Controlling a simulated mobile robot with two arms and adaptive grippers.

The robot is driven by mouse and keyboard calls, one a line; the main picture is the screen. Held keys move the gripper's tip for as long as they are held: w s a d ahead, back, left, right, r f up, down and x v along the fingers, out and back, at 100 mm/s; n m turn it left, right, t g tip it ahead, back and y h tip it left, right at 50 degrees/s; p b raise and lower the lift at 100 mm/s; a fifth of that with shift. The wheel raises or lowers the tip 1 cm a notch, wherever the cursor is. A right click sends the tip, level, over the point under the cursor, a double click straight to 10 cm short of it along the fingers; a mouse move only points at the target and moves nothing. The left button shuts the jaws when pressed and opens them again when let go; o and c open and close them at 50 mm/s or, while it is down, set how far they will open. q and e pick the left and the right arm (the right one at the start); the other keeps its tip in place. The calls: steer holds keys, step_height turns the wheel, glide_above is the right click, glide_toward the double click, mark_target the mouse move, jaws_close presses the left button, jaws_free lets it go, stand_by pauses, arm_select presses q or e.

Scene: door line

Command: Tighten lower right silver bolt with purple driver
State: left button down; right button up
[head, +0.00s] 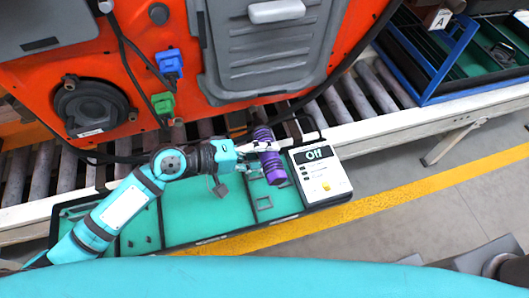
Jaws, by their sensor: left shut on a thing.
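My left gripper (258,148) is shut on the purple driver (271,166), a ribbed purple cylinder. It holds the driver above the right part of the green-lined tray, just left of the white control box. The driver is tilted, its lower end toward me. I cannot tell which is the lower right silver bolt. The driver is apart from these heads. My right gripper is out of view.
The white control box (322,178) reads "Off". The green-lined tray (185,205) holds small dark parts. Blue (169,62) and green (162,103) connectors, dark cables and a grey cover (262,62) are on the panel. Roller conveyor (375,90) runs behind; a blue-framed crate (440,75) stands right.

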mark_target(266, 175)
arm_select(q)
steer(key=shift+w+a+r, duration=0.15)
steer(key=shift+w, duration=0.25)
steer(key=shift+w+a+r, duration=0.1)
steer(key=shift+w, duration=0.25)
stand_by(1.2)
steer(key=shift+s, duration=0.1)
steer(key=shift+s+d+p, duration=0.3)
steer(key=shift+s+p, duration=0.3)
steer(key=shift+s, duration=0.2)
steer(key=shift+s+d+f+p, duration=0.1)
steer(key=shift+s+d+p, duration=0.3)
steer(key=shift+s, duration=0.45)
steer(key=shift+s+d+r+p, duration=0.15)
steer(key=shift+s+p, duration=0.35)
steer(key=shift+s, duration=0.35)
steer(key=shift+s+d+f+p, duration=0.15)
steer(key=shift+s+d+p, duration=0.25)
steer(key=shift+s, duration=0.45)
steer(key=shift+a, duration=0.1)
